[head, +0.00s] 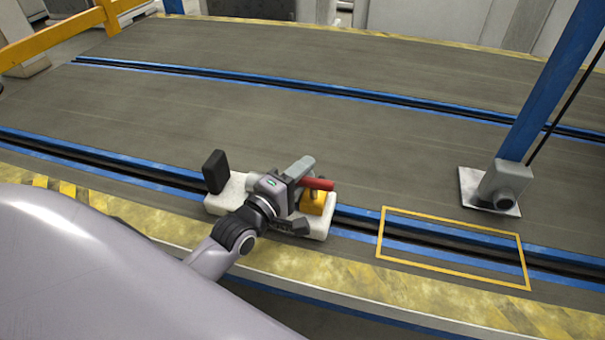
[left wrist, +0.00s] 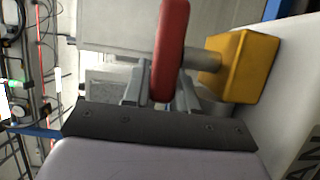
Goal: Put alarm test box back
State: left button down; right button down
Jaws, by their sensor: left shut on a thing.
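A white unit (head: 225,197), which appears to be the alarm test box, lies over the near blue rail. It carries a black upright block (head: 214,171) at its left end and a yellow block (head: 313,203) at its right. A red handle (head: 318,184) joins the yellow block by a grey stem. My left gripper (head: 299,190) is over the unit and hides its middle. In the left wrist view, its fingers are shut on the red handle (left wrist: 170,45), beside the yellow block (left wrist: 240,65). Whether the unit touches the floor is unclear. My right gripper is out of view.
A yellow outlined rectangle (head: 453,272) marks an empty patch across the rail to the right. A blue post (head: 550,85) on a pale base plate (head: 468,190) stands behind it. A yellow barrier (head: 60,38) is at the far left.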

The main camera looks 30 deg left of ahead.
pick_arm(q)
jog(key=c, duration=0.9)
grip_release()
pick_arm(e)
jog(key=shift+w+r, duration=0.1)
pick_arm(q)
jog(key=shift+s+a, duration=0.1)
jog(key=shift+s, duration=0.5)
jog(key=s+a+p, duration=0.1)
jog(key=s+p, duration=0.1)
jog(key=s, duration=0.8)
jog(key=shift+s+a, duration=0.25)
jog(key=shift+s, duration=0.1)
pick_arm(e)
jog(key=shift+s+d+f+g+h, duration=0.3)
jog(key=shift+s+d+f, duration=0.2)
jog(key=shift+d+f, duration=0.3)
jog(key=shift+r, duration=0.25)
